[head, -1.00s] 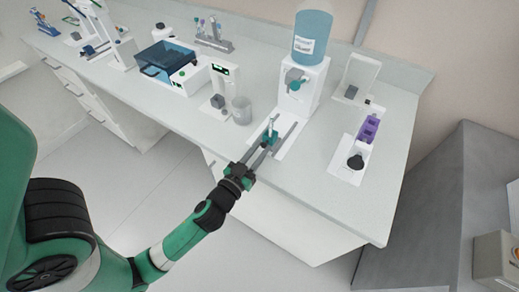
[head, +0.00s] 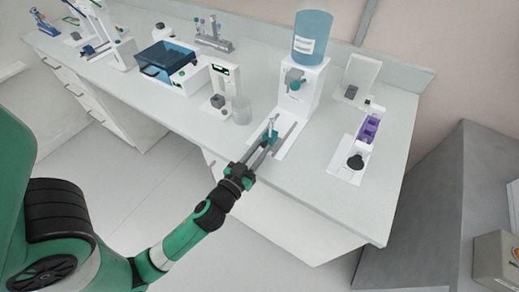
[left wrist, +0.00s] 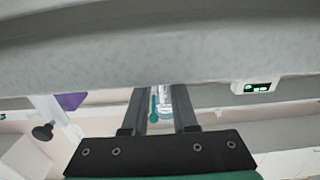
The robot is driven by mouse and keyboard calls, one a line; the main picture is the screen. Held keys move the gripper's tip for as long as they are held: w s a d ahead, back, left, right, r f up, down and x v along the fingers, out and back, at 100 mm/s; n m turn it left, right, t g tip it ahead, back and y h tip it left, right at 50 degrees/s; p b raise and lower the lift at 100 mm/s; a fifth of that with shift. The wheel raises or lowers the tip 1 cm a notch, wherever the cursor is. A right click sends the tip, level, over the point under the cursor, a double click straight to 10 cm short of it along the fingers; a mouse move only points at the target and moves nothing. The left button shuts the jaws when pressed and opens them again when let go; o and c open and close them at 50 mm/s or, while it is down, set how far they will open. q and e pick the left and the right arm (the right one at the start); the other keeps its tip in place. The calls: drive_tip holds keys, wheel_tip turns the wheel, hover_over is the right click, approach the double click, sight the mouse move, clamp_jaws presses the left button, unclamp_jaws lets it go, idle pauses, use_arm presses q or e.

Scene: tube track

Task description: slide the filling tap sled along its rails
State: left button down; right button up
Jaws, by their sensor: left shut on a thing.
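The filling tap sled (head: 270,135) is a small teal block with a pale upright tube on it. It sits on the white base with grey rails (head: 288,137), in front of the white dispenser (head: 302,90) with its blue water bottle (head: 312,37). My left gripper (head: 264,144) reaches in from the front edge and is shut on the sled, partly hiding it. In the left wrist view a teal part (left wrist: 153,108) and a clear tube (left wrist: 164,100) show between my two fingers. My right gripper is in neither view.
A clear beaker (head: 242,111) stands left of the rails by a white device (head: 222,85). A white stand with a purple rack (head: 369,128) and a black round piece (head: 355,162) is at the right. The counter (head: 318,195) is bare in front of it.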

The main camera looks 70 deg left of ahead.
sight(263, 146)
use_arm(q)
drive_tip(key=shift+p+x, duration=0.4)
drive_tip(key=shift+x, duration=1.95)
drive_tip(key=c, duration=0.7)
unclamp_jaws()
drive_tip(key=b+v, duration=0.3)
drive_tip(key=v, duration=0.8)
drive_tip(key=shift+s+d, duration=0.15)
drive_tip(key=shift+s, duration=0.1)
